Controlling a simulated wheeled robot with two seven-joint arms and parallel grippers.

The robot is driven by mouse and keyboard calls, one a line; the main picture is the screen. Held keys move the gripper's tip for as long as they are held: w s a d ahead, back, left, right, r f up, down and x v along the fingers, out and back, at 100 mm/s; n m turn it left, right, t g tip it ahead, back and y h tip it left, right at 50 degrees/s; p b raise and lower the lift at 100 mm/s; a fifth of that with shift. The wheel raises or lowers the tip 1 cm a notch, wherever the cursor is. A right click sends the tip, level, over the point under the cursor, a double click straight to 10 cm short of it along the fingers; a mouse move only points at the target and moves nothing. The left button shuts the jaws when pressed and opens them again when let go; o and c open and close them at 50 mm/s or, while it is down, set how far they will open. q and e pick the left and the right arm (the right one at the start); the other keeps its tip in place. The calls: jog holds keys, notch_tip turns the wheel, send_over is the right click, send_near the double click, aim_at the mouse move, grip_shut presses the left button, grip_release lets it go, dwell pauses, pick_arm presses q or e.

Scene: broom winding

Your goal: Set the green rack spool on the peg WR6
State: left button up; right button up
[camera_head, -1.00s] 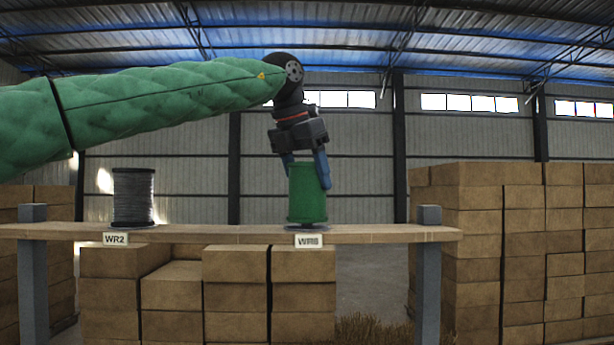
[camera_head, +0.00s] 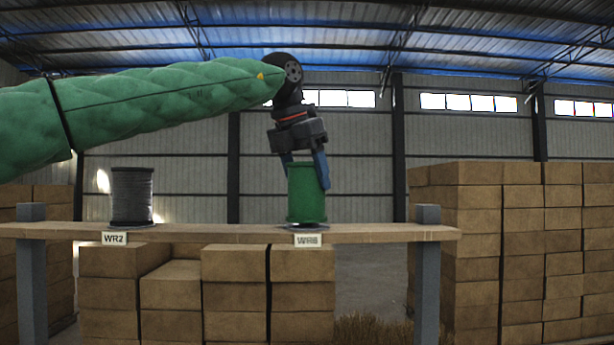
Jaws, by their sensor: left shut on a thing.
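The green rack spool (camera_head: 306,200) stands upright at the plank shelf, directly above the label WR6 (camera_head: 307,240). Its lower end is at or just over a dark disc on the shelf; I cannot tell whether it rests fully there. The peg itself is hidden by the spool. My left gripper (camera_head: 306,172) points down from above, its two blue fingers shut on the upper part of the spool, one on each side. My right gripper is not in view.
A grey spool (camera_head: 131,196) stands on the shelf (camera_head: 220,233) above the label WR2 (camera_head: 115,238). Grey posts (camera_head: 427,270) hold the shelf at both ends. Stacked boxes (camera_head: 235,290) stand below and behind it, with a tall stack (camera_head: 490,250) at the right.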

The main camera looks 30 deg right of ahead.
pick_arm(q)
jog(key=shift+f, duration=0.45)
jog(key=o, duration=0.9)
jog(key=shift+c, duration=0.2)
jog(key=p+v, duration=0.4)
jog(key=v, duration=0.7)
jog(key=shift+a, duration=0.1)
dwell(0.6)
